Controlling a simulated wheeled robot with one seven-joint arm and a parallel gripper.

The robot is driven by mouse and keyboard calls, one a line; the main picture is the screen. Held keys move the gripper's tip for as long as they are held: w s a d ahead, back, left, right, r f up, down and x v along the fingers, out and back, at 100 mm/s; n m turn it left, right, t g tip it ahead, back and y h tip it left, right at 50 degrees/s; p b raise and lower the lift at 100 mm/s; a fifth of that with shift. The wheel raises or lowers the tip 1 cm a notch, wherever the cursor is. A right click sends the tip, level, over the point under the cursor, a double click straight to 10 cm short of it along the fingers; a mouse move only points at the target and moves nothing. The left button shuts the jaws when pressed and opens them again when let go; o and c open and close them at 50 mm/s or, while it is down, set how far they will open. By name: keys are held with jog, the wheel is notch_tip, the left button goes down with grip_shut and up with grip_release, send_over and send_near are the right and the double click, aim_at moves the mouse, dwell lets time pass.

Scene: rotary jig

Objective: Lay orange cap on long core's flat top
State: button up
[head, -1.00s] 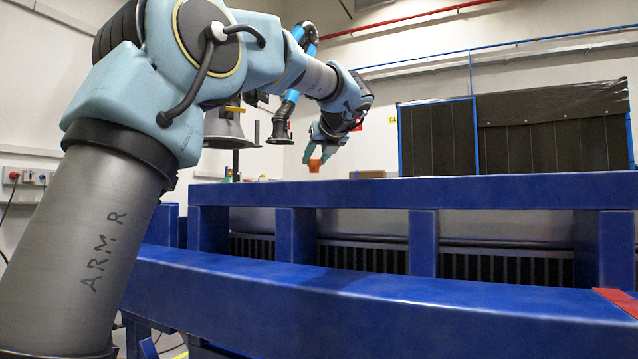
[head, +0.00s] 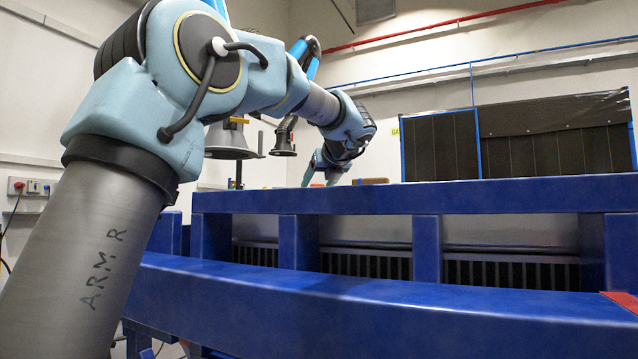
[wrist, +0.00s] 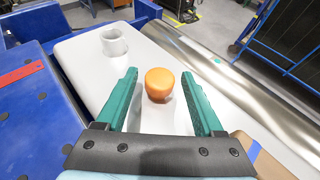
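The orange cap (wrist: 159,83) shows in the wrist view, between the fingertips of my gripper (wrist: 157,82), with clear gaps on both sides. My gripper is open, its green fingers spread around the cap. Below the cap is a pale area between the fingers; I cannot tell whether this is the long core or the white surface, or what the cap rests on.
A white hollow cylinder (wrist: 114,42) stands on the white surface (wrist: 85,65) beyond the left finger. A shiny metal roll (wrist: 215,70) runs along the right. A blue frame beam (head: 420,196) crosses in front of my arm in the head view.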

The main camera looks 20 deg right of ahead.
jog(key=shift+r, duration=0.25)
jog(key=v, duration=1.2)
jog(key=shift+p, duration=0.4)
jog(key=shift+s+f, duration=0.1)
jog(key=shift+f, duration=0.05)
